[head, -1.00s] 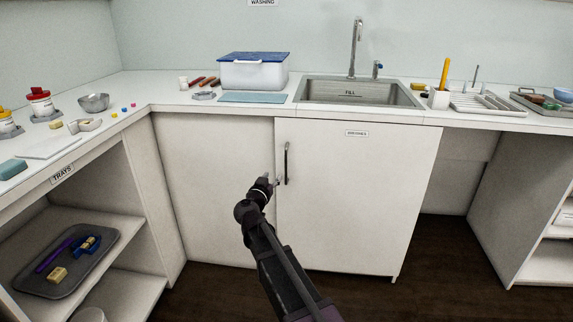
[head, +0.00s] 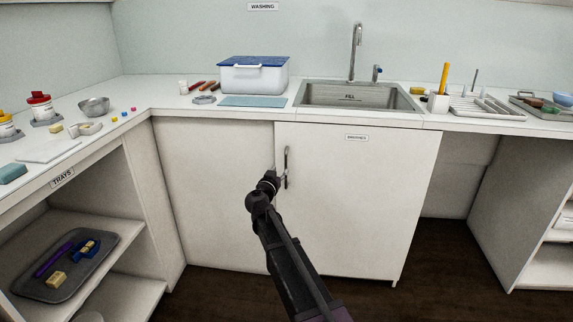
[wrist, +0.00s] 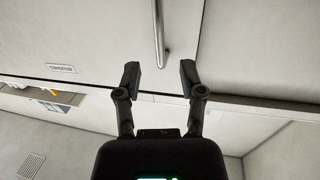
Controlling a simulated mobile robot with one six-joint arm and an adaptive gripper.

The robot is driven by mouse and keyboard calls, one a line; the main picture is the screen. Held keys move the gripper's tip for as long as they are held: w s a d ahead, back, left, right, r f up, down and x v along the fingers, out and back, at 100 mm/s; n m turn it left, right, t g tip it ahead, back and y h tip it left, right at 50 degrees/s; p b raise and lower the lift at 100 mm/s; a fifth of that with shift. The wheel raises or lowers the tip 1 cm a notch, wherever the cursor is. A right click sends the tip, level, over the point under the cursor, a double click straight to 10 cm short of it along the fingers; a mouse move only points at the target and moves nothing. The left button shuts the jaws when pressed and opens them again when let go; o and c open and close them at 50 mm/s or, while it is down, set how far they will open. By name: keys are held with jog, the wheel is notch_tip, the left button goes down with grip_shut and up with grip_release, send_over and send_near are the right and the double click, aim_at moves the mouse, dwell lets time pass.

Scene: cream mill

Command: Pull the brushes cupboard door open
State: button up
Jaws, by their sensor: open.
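The white brushes cupboard door (head: 350,205) appears shut under the sink, with a small label (head: 357,137) near its top. Its upright metal bar handle (head: 287,165) is near the door's left edge. My gripper (head: 279,177) is at the handle's lower part, just left of it, and hides part of the door there. In the wrist view, my gripper (wrist: 159,78) is open and empty. The handle (wrist: 158,30) lies ahead, in line with the gap between the fingers, its end close to the fingertips. I cannot tell if they touch.
The sink (head: 355,96) and a blue-lidded box (head: 253,77) are on the counter above. A fixed white panel (head: 213,190) stands left of the door. Open shelves with a grey tray (head: 100,262) are at the left. Dark floor (head: 440,260) is clear at the right.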

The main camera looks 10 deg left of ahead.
jog(key=shift+x, duration=3.45)
jog(key=shift+d, duration=0.1)
